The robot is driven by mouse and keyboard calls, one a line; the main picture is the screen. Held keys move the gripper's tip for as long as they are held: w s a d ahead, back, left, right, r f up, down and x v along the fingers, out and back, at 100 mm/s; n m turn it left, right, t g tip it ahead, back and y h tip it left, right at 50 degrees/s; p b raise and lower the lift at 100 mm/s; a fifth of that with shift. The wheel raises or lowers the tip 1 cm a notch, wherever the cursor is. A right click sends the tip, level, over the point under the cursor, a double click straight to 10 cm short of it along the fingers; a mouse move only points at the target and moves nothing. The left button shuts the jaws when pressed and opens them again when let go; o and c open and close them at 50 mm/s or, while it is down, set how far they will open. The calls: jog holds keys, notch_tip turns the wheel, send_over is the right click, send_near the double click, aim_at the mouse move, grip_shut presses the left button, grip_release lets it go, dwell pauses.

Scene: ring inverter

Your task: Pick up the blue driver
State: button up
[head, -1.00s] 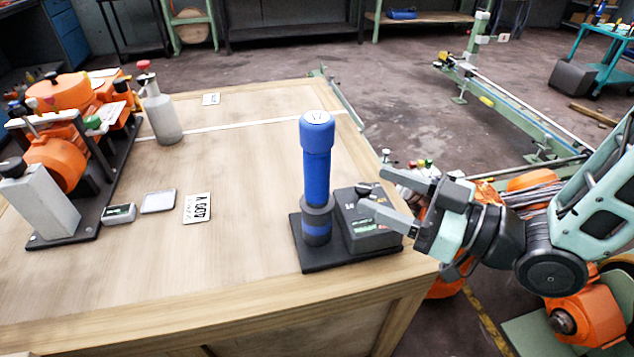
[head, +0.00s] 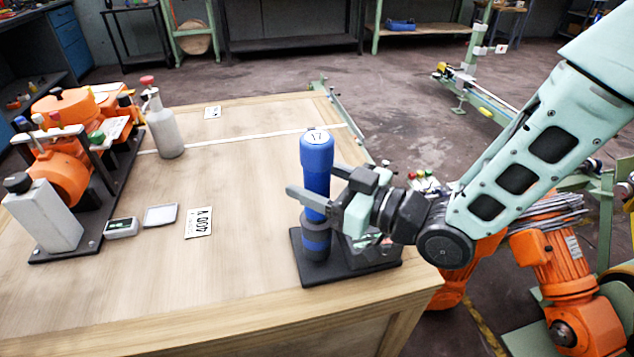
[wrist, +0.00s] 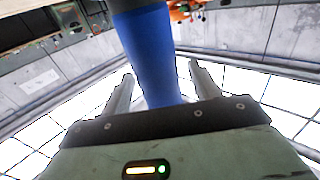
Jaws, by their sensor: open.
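The blue driver (head: 316,160) stands upright in a dark holder on a black base plate (head: 312,272) near the right front corner of the wooden table. My gripper (head: 312,185) is at the driver's middle height, coming from the right. Its fingers are open, with one finger passing in front of the driver. In the wrist view the driver (wrist: 150,60) rises between the two spread fingers, close to the palm. I cannot tell whether the fingers touch it.
A dark box on the base plate is partly hidden behind my gripper. A grey bottle (head: 163,128) and an orange machine (head: 66,165) stand at the left of the table (head: 200,285). A small sign (head: 199,222) lies mid-table. The table's middle is otherwise mostly clear.

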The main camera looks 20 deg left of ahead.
jog(key=shift+c, duration=0.3)
jog(key=c, duration=1)
jog(key=shift+r, duration=0.1)
jog(key=shift+c, duration=0.6)
